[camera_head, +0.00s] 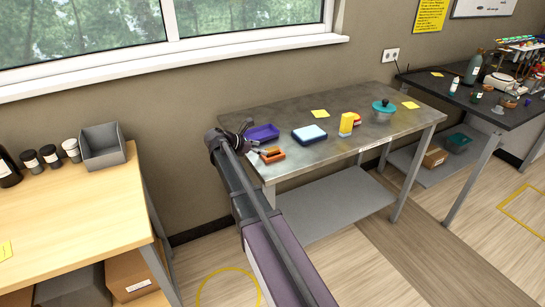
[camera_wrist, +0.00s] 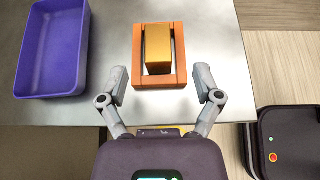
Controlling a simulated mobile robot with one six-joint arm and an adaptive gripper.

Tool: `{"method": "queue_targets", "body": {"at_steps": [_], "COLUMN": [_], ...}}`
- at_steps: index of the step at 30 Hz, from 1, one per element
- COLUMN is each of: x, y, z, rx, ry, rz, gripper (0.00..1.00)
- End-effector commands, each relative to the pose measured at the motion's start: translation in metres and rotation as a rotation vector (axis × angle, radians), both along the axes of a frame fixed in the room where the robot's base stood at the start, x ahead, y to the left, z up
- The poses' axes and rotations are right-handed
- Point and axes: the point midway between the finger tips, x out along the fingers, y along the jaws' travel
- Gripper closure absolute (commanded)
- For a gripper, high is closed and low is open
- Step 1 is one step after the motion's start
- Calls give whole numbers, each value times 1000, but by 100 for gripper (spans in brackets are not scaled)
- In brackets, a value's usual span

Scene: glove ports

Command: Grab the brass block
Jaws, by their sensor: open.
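The brass block (camera_wrist: 158,50) sits inside an orange open frame (camera_wrist: 174,83) on the grey metal table. In the wrist view its top and front face show between the frame's walls. My gripper (camera_wrist: 161,82) is open and empty. Its fingers are spread to the left and right of the frame's near end, with the block ahead between them. My gripper also shows in the head view (camera_head: 250,140), above that corner.
A purple tray (camera_wrist: 52,48) lies left of the frame. On the metal table (camera_head: 310,165) are also a blue-topped dish (camera_head: 309,134), a yellow block (camera_head: 346,123), and a teal-lidded pot (camera_head: 384,111). A wooden table (camera_head: 75,225) stands at the left.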

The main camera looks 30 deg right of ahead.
Motion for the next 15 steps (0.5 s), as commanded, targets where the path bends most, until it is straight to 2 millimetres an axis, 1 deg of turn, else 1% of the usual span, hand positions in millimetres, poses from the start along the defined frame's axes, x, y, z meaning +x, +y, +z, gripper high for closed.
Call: {"method": "queue_targets", "body": {"at_steps": [3, 15], "x": [0, 0], "y": [-5, -7], "z": [-3, -4], "rx": [0, 0], "ry": [0, 0], "rz": [-1, 0], "gripper": [17, 17]}}
